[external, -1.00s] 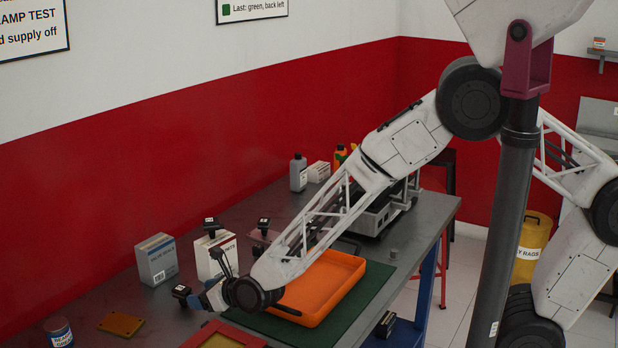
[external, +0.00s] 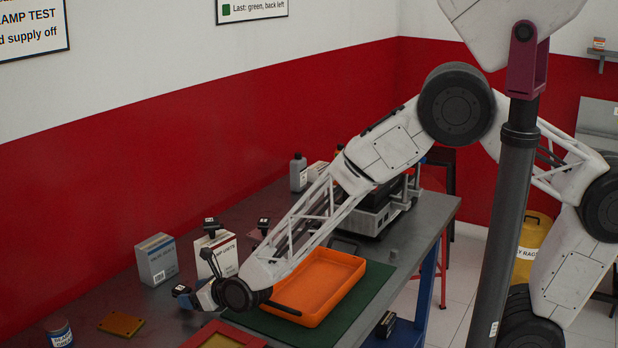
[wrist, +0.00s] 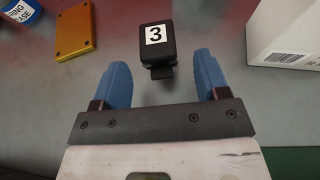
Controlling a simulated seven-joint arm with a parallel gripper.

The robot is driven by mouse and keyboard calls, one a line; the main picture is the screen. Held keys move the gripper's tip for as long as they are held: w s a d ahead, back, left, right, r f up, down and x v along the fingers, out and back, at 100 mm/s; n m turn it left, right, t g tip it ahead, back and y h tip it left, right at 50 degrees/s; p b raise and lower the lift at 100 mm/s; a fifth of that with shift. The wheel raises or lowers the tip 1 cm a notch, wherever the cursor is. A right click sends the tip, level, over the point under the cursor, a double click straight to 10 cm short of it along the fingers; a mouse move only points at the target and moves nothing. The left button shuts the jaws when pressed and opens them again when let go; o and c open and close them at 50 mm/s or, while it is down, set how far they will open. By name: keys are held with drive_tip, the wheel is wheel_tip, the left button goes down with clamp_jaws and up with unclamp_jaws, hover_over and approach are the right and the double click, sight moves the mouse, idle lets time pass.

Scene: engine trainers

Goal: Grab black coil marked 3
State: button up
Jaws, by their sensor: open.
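The black coil marked 3 (wrist: 156,45) lies on the grey bench, its white label facing up in the wrist view. It sits ahead of my gripper (wrist: 160,65), roughly centred between the two blue fingers. The fingers are open and apart from it, with its near end reaching toward the gap. In the external view a black coil (external: 181,290) shows at the tip of my gripper (external: 193,297); its label is too small to read there. Other black coils stand further back, one by the white box (external: 211,225) and another near it (external: 263,225).
A white box (wrist: 290,35) stands to the right in the wrist view. A yellow-orange plate (wrist: 78,33) and a blue can (wrist: 20,12) lie to the left. An orange tray (external: 345,262) on a green mat is under my arm. A grey box (external: 157,261) stands behind.

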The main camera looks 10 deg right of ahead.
sight(187, 290)
drive_tip(key=shift+x, duration=1.35)
drive_tip(key=shift+c, duration=0.5)
drive_tip(key=c, duration=1)
drive_tip(key=shift+r, duration=0.15)
drive_tip(key=shift+r, duration=4.95)
